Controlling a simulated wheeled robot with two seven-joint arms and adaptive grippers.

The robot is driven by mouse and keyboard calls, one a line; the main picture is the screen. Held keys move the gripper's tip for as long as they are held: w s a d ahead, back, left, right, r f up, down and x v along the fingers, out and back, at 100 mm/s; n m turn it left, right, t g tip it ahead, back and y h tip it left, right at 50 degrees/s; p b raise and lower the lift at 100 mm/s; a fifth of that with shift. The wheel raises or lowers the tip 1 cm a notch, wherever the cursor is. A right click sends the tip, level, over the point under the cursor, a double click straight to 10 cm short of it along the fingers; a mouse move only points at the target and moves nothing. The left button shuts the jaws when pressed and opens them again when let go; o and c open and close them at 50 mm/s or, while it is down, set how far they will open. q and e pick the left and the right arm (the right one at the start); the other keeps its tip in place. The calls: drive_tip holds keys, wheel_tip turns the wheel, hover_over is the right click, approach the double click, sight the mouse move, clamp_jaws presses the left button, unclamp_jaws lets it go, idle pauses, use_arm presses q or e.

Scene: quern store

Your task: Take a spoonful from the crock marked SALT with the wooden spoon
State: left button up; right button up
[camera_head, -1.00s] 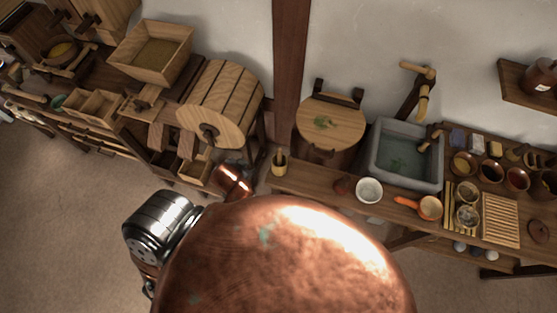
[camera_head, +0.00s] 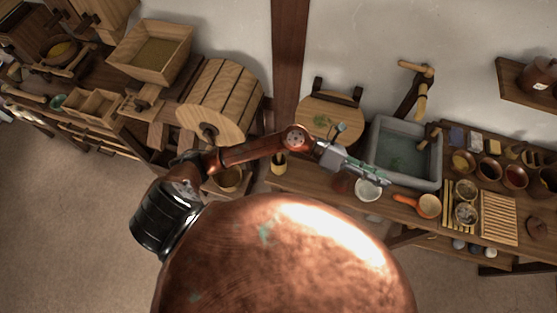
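My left arm reaches in from the left, and my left gripper (camera_head: 372,174) is over the worktable, in front of the white bowl's back edge and the stone sink's left corner. It is too small to tell if its fingers are open or shut, and I see nothing clearly held. A brown crock (camera_head: 541,73) with a small pale label stands on the wall shelf at the upper right; I cannot read the label. I cannot make out a crock marked SALT or the wooden spoon for certain. My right gripper is not in view.
The worktable (camera_head: 318,186) holds a white bowl (camera_head: 368,192), an orange pan (camera_head: 428,205), several small bowls and a slatted board (camera_head: 499,219). A grey stone sink (camera_head: 377,150) is set behind. A wooden cup (camera_head: 278,164) stands at the left end. Open floor lies at lower left.

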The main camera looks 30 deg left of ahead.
use_arm(q)
wheel_tip(320, 180, down, 8)
drive_tip(key=s+a+r+m+g+y, duration=0.1)
drive_tip(key=s+a+m+g+y, duration=0.1)
drive_tip(key=m+y, duration=0.15)
drive_tip(key=m+g+y, duration=0.1)
drive_tip(key=m+y, duration=0.2)
drive_tip(key=y, duration=1.3)
hover_over(279, 159)
drive_tip(key=w, duration=0.1)
wheel_tip(279, 159, down, 13)
drive_tip(key=shift+h, duration=0.25)
drive_tip(key=p+x, duration=0.1)
drive_tip(key=x, duration=0.1)
drive_tip(key=d+p+x, duration=0.1)
drive_tip(key=x, duration=0.1)
drive_tip(key=shift+f, duration=0.55)
drive_tip(key=shift+s+a+f, duration=0.1)
drive_tip(key=shift+a+f, duration=0.05)
drive_tip(key=shift+f, duration=0.25)
